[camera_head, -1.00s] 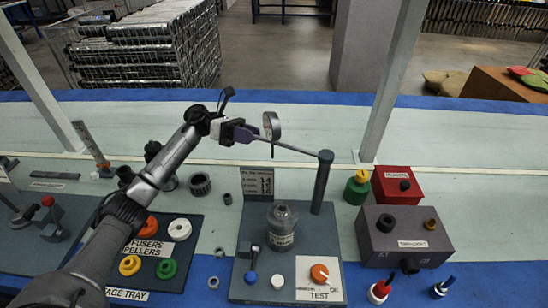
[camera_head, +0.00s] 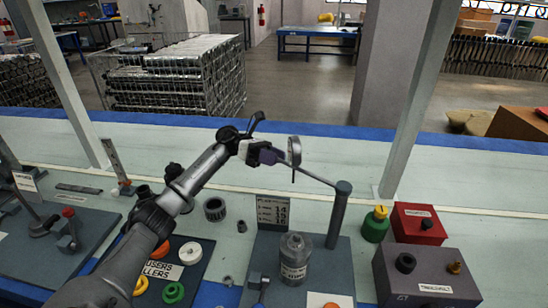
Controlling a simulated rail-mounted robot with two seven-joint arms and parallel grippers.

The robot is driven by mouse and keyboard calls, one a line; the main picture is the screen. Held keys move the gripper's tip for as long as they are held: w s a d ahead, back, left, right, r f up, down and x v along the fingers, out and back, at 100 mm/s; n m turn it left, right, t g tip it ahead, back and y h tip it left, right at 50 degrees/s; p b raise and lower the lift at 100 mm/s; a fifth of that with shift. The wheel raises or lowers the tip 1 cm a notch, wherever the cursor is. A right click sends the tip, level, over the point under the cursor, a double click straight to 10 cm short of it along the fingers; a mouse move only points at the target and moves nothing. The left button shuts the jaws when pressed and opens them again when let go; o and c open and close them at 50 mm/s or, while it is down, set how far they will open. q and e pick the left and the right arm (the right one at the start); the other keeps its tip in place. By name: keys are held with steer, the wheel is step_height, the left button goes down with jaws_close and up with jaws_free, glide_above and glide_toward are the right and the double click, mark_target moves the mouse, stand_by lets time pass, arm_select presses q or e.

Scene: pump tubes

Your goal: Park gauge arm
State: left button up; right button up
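The gauge arm (camera_head: 319,178) is a thin grey rod reaching left from the top of a dark grey post (camera_head: 338,213). A round dial gauge (camera_head: 294,152), seen nearly edge-on, stands near its free left end. My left gripper (camera_head: 275,157) is at that free end, just left of the gauge, and appears shut on the rod's end; the fingertips are small and partly hidden. My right gripper is not in view.
A placard (camera_head: 273,211) stands behind the bottle. Right of the post are a green-and-yellow container (camera_head: 376,224), a red box (camera_head: 419,224) and a grey box (camera_head: 428,275). Coloured rings lie on the left tray (camera_head: 208,252). The pale bench behind the gauge is clear.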

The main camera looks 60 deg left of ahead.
arm_select(q)
steer(key=o, duration=0.3)
steer(key=shift+s+a+r, duration=0.1)
steer(key=shift+a, duration=0.15)
steer(key=p+v, duration=0.3)
steer(key=v, duration=1)
steer(key=shift+s+a, duration=0.1)
